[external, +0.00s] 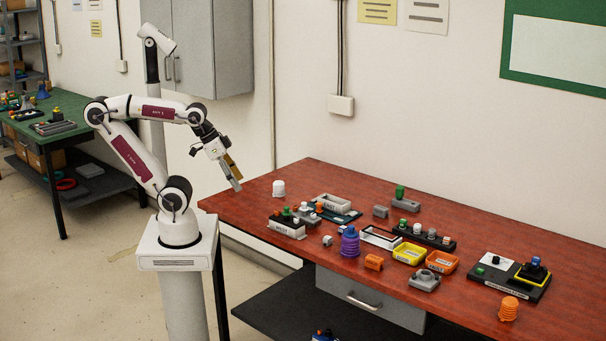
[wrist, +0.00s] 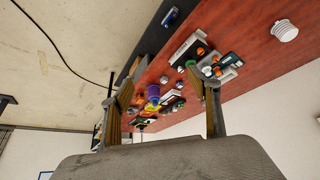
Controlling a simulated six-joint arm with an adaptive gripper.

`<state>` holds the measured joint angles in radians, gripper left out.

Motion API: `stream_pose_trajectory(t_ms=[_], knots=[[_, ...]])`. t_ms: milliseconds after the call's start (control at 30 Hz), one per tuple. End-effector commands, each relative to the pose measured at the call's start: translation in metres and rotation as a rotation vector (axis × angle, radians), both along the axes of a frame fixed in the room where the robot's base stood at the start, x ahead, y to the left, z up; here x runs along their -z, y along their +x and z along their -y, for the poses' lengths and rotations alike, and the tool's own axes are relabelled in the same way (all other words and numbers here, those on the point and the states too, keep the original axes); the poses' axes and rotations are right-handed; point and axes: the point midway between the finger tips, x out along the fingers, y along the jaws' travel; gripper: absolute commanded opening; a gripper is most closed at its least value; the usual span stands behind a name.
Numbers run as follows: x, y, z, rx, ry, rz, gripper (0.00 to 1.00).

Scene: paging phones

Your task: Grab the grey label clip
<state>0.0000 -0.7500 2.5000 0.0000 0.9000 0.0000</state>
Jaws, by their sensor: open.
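I cannot tell for certain which item is the grey label clip. A small plain grey block (external: 380,211) lies toward the back middle of the red table. A smaller grey-white piece (external: 327,240) lies nearer the front edge, left of the purple ribbed part. My gripper (external: 236,184) hangs above the table's left end, pointing down and right, well apart from both. In the wrist view my gripper (wrist: 160,82) shows its two fingers spread wide with nothing held between them. The table items there are small and distant, so the clip cannot be made out.
The red table (external: 480,225) holds a white ribbed cap (external: 278,188), a purple ribbed part (external: 350,242), yellow (external: 409,253) and orange (external: 442,262) trays, and a black-based device (external: 512,276). An orange ribbed part (external: 508,309) stands near the front. The table's left end is mostly clear.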

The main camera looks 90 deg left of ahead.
Motion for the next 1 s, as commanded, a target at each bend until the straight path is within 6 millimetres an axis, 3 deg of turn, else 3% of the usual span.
stream_pose_trajectory(t_ms=[467, 1000], knots=[[-0.001, 0.009, -0.011, 0.024, 0.061, -0.021, 0.61], [-0.006, 0.075, -0.077, 0.212, 0.429, -0.157, 0.61]])
